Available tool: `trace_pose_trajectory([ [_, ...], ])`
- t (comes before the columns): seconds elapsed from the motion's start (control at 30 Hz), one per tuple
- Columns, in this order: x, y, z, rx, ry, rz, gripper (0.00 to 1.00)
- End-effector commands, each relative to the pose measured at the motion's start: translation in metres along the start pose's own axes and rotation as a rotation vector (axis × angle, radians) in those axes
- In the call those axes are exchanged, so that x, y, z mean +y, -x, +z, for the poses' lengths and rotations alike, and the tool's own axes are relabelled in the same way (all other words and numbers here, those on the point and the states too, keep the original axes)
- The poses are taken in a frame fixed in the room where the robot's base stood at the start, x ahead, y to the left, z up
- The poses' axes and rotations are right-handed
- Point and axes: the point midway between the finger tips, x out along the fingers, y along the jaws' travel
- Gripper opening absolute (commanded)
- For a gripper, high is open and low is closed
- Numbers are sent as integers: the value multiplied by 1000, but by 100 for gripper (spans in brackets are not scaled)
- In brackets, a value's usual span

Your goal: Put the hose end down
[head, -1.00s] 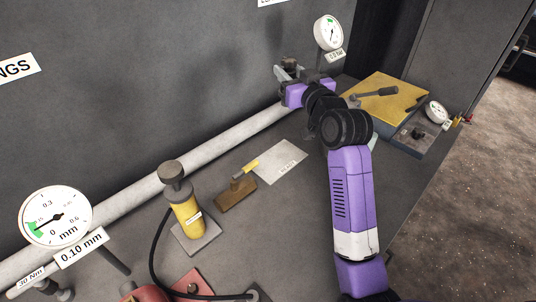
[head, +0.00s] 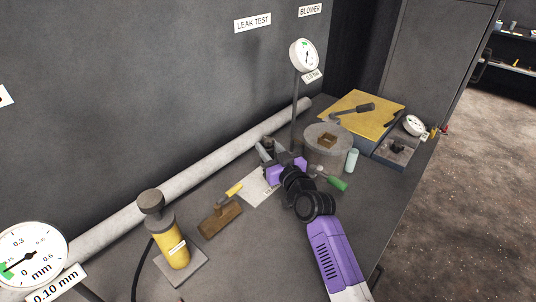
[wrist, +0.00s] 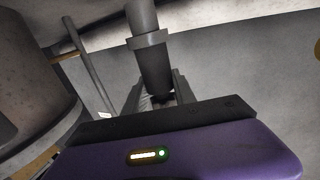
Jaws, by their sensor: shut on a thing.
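My gripper (head: 266,153) is in the middle of the bench, just beside the white sheet and left of the round grey drum. In the wrist view, the gripper (wrist: 157,95) is shut on the hose end (wrist: 153,68), a dark grey cylinder with a lighter collar above it. The hose end stands roughly upright between the two fingers. In the head view only a small dark top of the hose end (head: 268,145) shows between the jaws. Its lower end is hidden by the gripper, so I cannot tell whether it touches the bench.
The grey drum (head: 327,150) stands close on the right, with a green-handled tool (head: 337,184) and pale cylinder (head: 352,160) beside it. A gauge post (head: 296,100) rises behind. A wooden-based brush (head: 220,219) and yellow pump (head: 174,243) are at left. The bench front is clear.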

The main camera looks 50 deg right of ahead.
Motion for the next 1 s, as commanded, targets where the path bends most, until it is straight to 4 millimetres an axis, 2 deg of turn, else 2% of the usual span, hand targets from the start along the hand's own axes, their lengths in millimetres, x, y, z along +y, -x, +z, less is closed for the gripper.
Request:
trace_pose_trajectory([
  [0.03, 0, 0, 10, 0, -1, 0, 0],
  [0.13, 0, 0, 19, 2, -1, 1, 0],
  [0.6, 0, 0, 25, 3, 0, 1, 0],
  [0.63, 0, 0, 25, 1, 0, 0, 36],
  [0.7, 0, 0, 24, 1, 0, 0, 49],
  [0.73, 0, 0, 24, 1, 0, 0, 54],
  [1.0, 0, 0, 24, 1, 0, 0, 54],
])
